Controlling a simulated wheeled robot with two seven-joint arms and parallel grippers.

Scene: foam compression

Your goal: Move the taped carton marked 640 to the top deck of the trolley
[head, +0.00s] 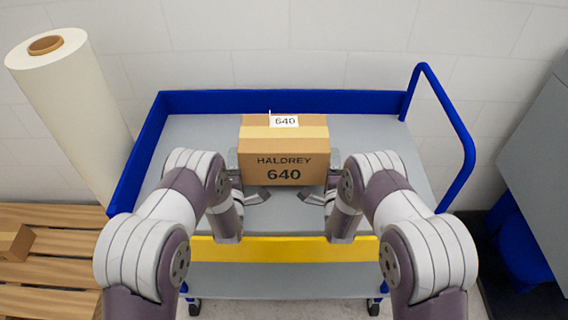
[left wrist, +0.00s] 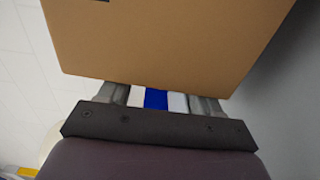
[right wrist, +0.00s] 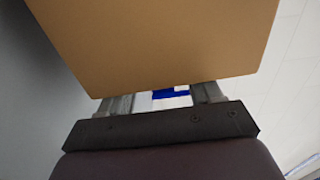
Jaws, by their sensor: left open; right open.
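The brown taped carton (head: 284,160) reads HALDREY 640 on its front and has a pale tape strip and a white 640 label on top. It is upright over the grey top deck (head: 390,150) of the trolley, and appears to rest on it. My left gripper (head: 246,180) is open at the carton's left side, and my right gripper (head: 326,180) is open at its right side. The carton's plain sides fill the upper part of the left wrist view (left wrist: 165,45) and the right wrist view (right wrist: 155,50). Whether the fingers touch it is unclear.
The trolley has a raised blue rim (head: 200,102), a blue handle (head: 462,130) at right and a yellow front edge (head: 280,250). A large white roll (head: 75,110) stands at left by a wooden pallet (head: 60,270) with another carton (head: 14,242). A blue bin (head: 520,245) is at right.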

